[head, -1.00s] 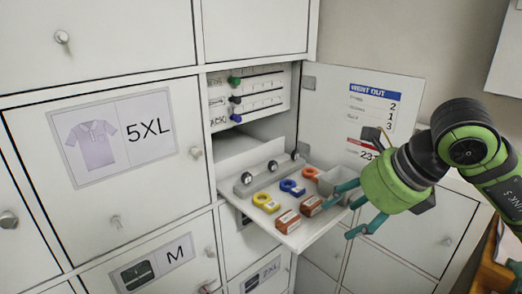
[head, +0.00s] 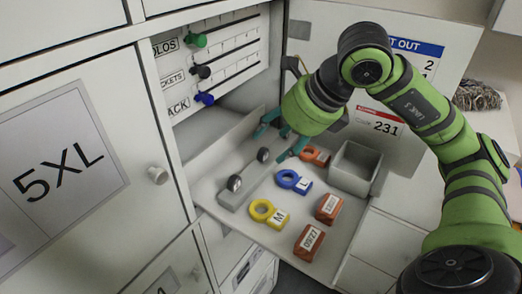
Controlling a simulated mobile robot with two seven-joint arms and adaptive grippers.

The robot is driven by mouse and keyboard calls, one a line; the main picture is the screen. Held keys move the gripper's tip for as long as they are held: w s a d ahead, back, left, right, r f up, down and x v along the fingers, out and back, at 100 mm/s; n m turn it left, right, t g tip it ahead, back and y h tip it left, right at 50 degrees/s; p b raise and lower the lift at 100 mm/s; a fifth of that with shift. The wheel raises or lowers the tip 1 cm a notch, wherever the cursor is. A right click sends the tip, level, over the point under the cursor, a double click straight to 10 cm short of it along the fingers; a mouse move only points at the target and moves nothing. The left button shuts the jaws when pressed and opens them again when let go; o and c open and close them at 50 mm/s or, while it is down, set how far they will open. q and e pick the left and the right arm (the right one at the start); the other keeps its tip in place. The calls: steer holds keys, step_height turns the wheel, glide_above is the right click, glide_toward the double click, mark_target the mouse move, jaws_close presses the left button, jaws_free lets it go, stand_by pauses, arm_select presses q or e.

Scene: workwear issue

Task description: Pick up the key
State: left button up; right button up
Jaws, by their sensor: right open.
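I cannot make out a clear key shape in the head view. On the pulled-out shelf (head: 210,207) a grey bar (head: 246,178) carries a row of small dark, shiny round pieces, one near the front (head: 234,183) and one in the middle (head: 263,155). My right gripper (head: 278,143) is open, its teal fingers pointing down around the far end of this bar. The fingers largely hide the far round piece, and I cannot tell whether they touch it. My left gripper is not in view.
A yellow M ring (head: 262,213), a blue L ring (head: 293,181) and an orange ring (head: 316,156) lie beside the bar. Two orange-brown labelled blocks (head: 309,242) and a grey open bin (head: 355,168) are to the right. Coloured pegs (head: 201,72) stick out of the board behind. The open door (head: 440,88) stands behind my arm.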

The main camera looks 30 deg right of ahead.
mark_target(265, 149)
steer(key=p+x, duration=0.1)
steer(key=x, duration=0.2)
steer(key=shift+w+a+f, duration=0.15)
steer(key=shift+w+f, duration=0.05)
steer(key=shift+f, duration=0.1)
steer(key=shift+w+f, duration=0.3)
steer(key=shift+f, duration=0.15)
steer(key=c, duration=1)
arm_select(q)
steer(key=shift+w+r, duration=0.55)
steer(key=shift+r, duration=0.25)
arm_select(e)
steer(key=shift+c, duration=0.3)
